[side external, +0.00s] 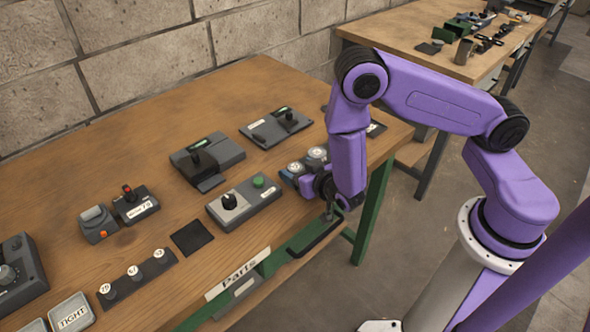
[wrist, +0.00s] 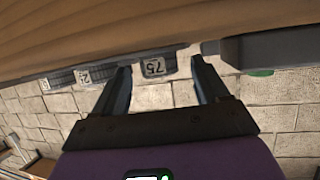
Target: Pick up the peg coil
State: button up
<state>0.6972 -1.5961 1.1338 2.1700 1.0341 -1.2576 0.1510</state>
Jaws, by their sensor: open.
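No piece is clearly marked as the peg coil, so I cannot tell for sure which one it is. In the wrist view a dark grey piece with a white label reading 75 (wrist: 155,67) sits at the table edge, between the fingertips of my gripper (wrist: 160,60). The fingers are open, with a gap to each side of it. In the side view my gripper (side external: 291,178) is low at the table's front edge, near round white-topped pieces (side external: 317,153); my arm partly hides this spot.
A grey box with a green button (side external: 243,203) stands left of my gripper; its edge shows at right in the wrist view (wrist: 270,50). Two more labelled pieces (wrist: 98,75) (wrist: 58,80) sit left of the 75 piece. A green-framed rail (side external: 310,236) runs below the table edge.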

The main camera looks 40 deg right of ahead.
jog(key=shift+w+d+f, duration=0.1)
jog(key=shift+w+f, duration=0.05)
jog(key=shift+w, duration=0.25)
jog(key=c, duration=1.2)
